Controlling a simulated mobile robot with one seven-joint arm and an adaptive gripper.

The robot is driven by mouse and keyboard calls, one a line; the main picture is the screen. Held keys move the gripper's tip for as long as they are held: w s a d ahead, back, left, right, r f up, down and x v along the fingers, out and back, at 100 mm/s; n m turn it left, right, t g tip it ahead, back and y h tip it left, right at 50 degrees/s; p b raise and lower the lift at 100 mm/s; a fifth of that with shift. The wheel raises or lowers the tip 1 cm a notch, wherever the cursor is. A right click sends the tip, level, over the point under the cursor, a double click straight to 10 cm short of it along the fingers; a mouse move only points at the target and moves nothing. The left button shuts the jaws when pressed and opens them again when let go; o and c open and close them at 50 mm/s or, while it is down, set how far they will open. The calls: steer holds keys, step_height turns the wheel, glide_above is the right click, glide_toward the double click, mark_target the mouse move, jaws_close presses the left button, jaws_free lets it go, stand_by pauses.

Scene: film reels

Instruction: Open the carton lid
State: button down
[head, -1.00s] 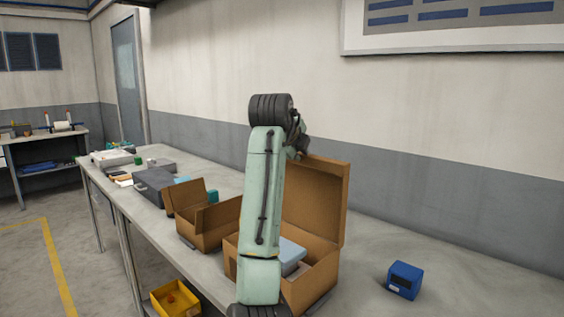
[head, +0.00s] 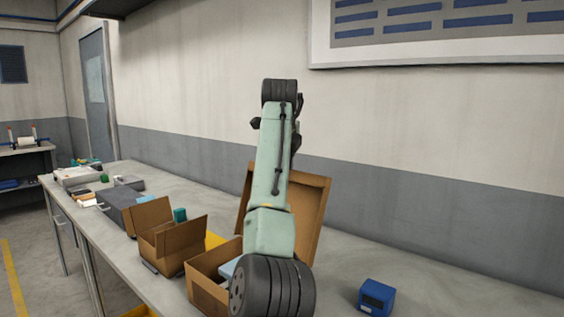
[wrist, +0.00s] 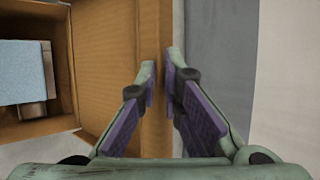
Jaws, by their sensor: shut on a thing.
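The brown cardboard carton (head: 207,283) stands on the bench in the head view, partly hidden behind my arm. Its lid (head: 313,205) is raised on the wall side, showing its inner face. The wrist view shows the lid (wrist: 108,45) beside the open carton (wrist: 68,75), which holds a light-blue and grey item (wrist: 22,75). My gripper (wrist: 160,72) is shut on the lid's outer edge, with one finger on each side. In the head view my arm hides the gripper.
A smaller open carton (head: 168,240) stands left of the carton, with a dark grey case (head: 117,203) beyond it. A blue box (head: 376,297) sits to the right on the bench (head: 450,285). The bench around the blue box is clear.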

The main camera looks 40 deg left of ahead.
step_height(320, 180, down, 2)
steer(key=shift+f, duration=0.25)
steer(key=c, duration=1.3)
jaws_free()
steer(key=shift+w+f, duration=0.1)
steer(key=shift+c, duration=0.2)
steer(key=v, duration=1.2)
steer(key=shift+r, duration=0.55)
steer(key=shift+w+a+f, duration=0.1)
